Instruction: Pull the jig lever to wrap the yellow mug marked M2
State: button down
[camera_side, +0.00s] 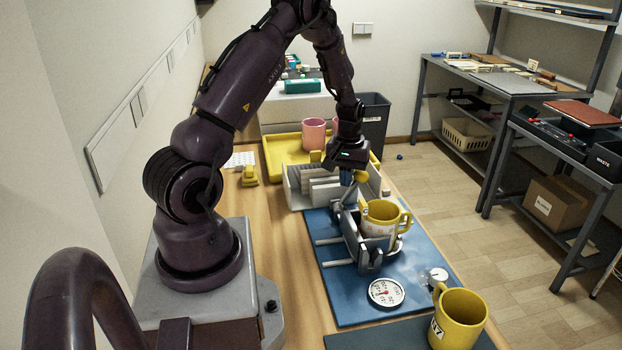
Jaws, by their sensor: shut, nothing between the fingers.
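A yellow mug (383,212) sits upright in the grey jig (362,252) on the blue mat (336,290). The marking on this mug is not readable from here. My gripper (347,182) points down just behind the jig, above its back end. It is shut, with nothing between its fingers. A yellow knob (361,177) shows right beside the fingertips and looks like the end of the jig lever. Whether the fingers touch it cannot be told. A second yellow mug (460,316) stands in the right foreground with a white label, too small to read surely.
Behind my gripper are a slotted rack (295,190) and a yellow tray (273,160) with a pink mug (313,132). A small yellow object (249,176) lies left of the rack.

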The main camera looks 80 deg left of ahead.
aim_at(341, 201)
jog(key=shift+w, duration=0.3)
notch_tip(341, 201, up, 7)
jog(key=s, duration=0.1)
jog(key=shift+s, duration=0.15)
dwell(0.7)
dwell(0.3)
jog(key=s+d+r+m+t, duration=0.2)
jog(key=d+r, duration=0.4)
jog(key=d, duration=0.3)
jog(key=s+d+r+m+t, duration=0.1)
jog(key=s+d+r+m, duration=0.4)
jog(key=d, duration=0.4)
jog(key=s+d+r+m+t, duration=0.2)
jog(key=s+d+r+m, duration=0.2)
jog(key=d+r, duration=0.4)
jog(key=shift+d+m+t, duration=0.3)
jog(key=shift+d+m, duration=0.2)
jog(key=shift+d, duration=0.5)
